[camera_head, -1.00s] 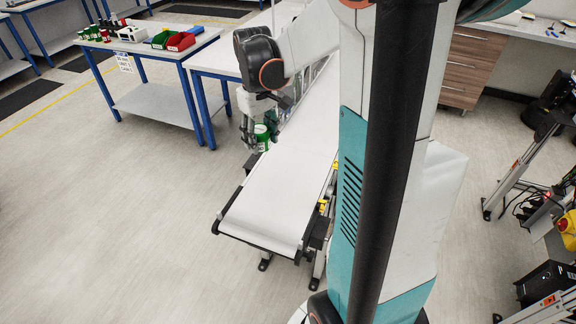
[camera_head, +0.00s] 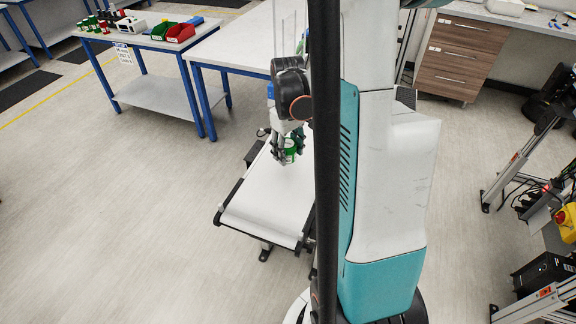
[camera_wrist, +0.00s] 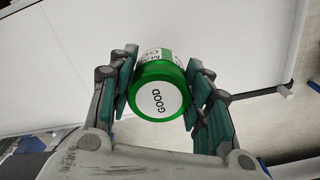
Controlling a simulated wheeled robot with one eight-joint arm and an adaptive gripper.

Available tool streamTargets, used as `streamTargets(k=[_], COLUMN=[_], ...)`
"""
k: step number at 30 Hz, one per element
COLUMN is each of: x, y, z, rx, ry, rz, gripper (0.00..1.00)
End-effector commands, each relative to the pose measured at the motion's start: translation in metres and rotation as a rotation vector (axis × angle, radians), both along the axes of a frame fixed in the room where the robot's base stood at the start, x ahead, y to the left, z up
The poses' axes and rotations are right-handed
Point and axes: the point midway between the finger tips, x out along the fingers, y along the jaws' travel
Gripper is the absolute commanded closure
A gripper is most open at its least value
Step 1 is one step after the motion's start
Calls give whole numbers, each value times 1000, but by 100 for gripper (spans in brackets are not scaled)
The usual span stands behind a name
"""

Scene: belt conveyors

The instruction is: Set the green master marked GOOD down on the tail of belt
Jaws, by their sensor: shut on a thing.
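The green master (camera_head: 289,148) is a small green cylinder with a white label. The gripper and master are over the belt in the head view. I cannot tell whether the master touches the belt.
A blue-legged table (camera_head: 160,42) at the back left bears red and green bins and several small cylinders. A second table (camera_head: 232,50) stands beside it. Dark equipment (camera_head: 545,280) stands at the right. The floor left of the belt is clear.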

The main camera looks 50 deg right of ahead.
Motion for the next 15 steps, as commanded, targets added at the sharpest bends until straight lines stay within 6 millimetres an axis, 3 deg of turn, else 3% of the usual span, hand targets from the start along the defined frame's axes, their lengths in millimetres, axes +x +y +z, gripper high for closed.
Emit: streamTargets(k=[15], x=[0], y=[0], z=[-54], rx=[0], ry=[0], rz=[0], gripper=[86])
